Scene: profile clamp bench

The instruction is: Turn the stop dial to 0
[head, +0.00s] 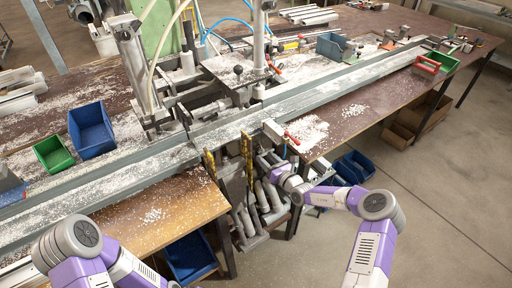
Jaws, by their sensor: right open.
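I cannot clearly make out the stop dial or its marks; it is too small or hidden in the clamp machine (240,85) at the middle of the bench. My right gripper (266,160) is at the front edge of the bench, just below a pale block (274,131) with a red-tipped lever (292,138). Its jaws are open, and I see nothing held in them. I cannot tell whether it touches the machine. My left arm comes in at the bottom left, and its gripper is out of view.
A long metal profile rail (340,85) runs across the bench. Yellow-black posts (247,155) stand beside my right gripper.

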